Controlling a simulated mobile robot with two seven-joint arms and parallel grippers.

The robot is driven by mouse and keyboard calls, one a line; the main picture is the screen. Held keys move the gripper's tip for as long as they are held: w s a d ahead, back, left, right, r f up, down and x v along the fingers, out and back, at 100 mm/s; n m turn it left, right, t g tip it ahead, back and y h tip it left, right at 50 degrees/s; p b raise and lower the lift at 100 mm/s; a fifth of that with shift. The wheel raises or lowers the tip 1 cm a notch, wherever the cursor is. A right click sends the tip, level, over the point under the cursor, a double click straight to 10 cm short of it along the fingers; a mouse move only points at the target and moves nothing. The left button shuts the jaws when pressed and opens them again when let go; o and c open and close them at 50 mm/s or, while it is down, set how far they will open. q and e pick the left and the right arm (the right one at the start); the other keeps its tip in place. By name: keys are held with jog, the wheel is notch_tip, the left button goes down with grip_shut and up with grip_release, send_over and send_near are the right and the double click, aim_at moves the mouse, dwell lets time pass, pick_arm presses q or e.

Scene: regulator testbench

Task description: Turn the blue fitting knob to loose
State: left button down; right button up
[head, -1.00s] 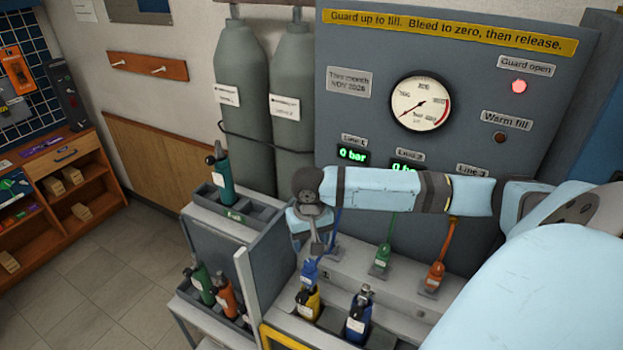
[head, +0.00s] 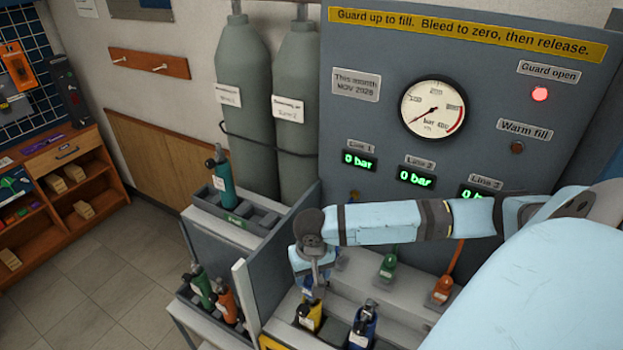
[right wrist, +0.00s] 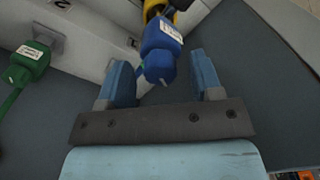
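The blue fitting (right wrist: 160,50) shows in the right wrist view between and slightly beyond the two fingers, with a pale label on its body. The yellow cylinder (right wrist: 152,8) is just past it. In the head view the fitting is mostly hidden by my right gripper (head: 317,282), which points down over the bench's front slots. My right gripper (right wrist: 162,75) is open, its fingers to either side of the fitting with gaps visible. I cannot tell the knob's turn position. My left gripper is not in view.
A green fitting (head: 387,266) and an orange fitting (head: 441,289) stand to the right on the bench. A yellow cylinder (head: 311,317) and a blue cylinder (head: 362,328) stand in front. The Line 1 display (head: 360,161) reads 0 bar. The guard-open lamp (head: 540,94) is red.

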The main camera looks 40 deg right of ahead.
jog(key=c, duration=0.9)
jog(key=shift+o, duration=0.2)
jog(key=shift+n, duration=0.3)
jog(key=n, duration=0.3)
jog(key=shift+n, duration=0.4)
jog(key=n, duration=0.3)
jog(key=shift+n, duration=0.3)
jog(key=n, duration=0.3)
jog(key=shift+n, duration=0.3)
jog(key=n, duration=0.3)
jog(key=shift+n, duration=0.4)
